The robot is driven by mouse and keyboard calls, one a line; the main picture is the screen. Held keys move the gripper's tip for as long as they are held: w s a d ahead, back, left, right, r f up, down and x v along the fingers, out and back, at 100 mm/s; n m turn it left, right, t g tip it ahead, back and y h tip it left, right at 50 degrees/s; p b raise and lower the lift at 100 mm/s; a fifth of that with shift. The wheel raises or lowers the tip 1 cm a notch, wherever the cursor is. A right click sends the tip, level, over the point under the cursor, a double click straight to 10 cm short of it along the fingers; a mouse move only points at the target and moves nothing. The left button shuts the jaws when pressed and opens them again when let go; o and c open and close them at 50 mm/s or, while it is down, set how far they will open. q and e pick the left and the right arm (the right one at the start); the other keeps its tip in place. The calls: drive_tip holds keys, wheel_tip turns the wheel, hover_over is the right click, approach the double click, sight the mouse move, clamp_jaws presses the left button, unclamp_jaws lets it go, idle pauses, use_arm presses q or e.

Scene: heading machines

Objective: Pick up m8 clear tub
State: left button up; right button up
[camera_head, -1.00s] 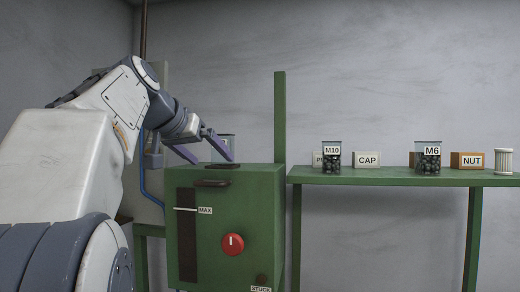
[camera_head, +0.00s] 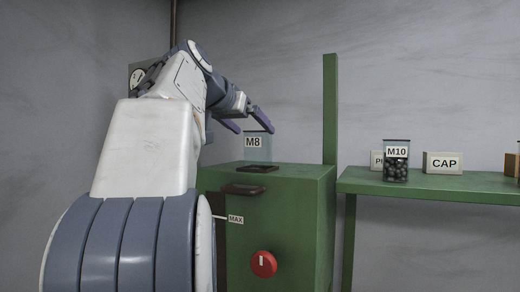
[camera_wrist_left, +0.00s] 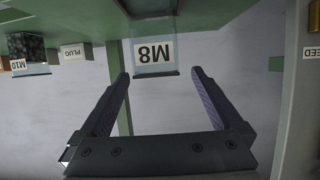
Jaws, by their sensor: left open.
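The M8 clear tub (camera_head: 258,149) is a see-through box with a white M8 label. It stands on top of the green machine cabinet (camera_head: 290,215), by a dark plate there. In the left wrist view the tub (camera_wrist_left: 154,70) appears upside down, just beyond and between the fingertips. My left gripper (camera_head: 252,122) is open, its two purple fingers spread at about the tub's upper part in the head view. The left wrist view shows the open fingers (camera_wrist_left: 160,75) with nothing between them. Whether a finger touches the tub I cannot tell. My right gripper is not in view.
A green shelf (camera_head: 440,187) to the right holds the M10 tub (camera_head: 396,165) of dark parts, a partly hidden box (camera_head: 376,160) and a CAP box (camera_head: 442,163). A green post (camera_head: 330,110) rises behind the cabinet. The cabinet front has a red knob (camera_head: 264,264).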

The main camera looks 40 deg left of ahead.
use_arm(q)
drive_tip(key=shift+x, duration=0.9)
drive_tip(key=shift+w+p, duration=0.4)
drive_tip(key=p+x, duration=0.2)
drive_tip(key=x, duration=0.1)
drive_tip(key=shift+w+d, duration=0.1)
drive_tip(key=shift+w, duration=0.2)
drive_tip(key=shift+w+f, duration=0.3)
drive_tip(key=shift+w, duration=0.05)
drive_tip(key=c, duration=1.5)
clamp_jaws()
drive_tip(key=shift+r, duration=0.2)
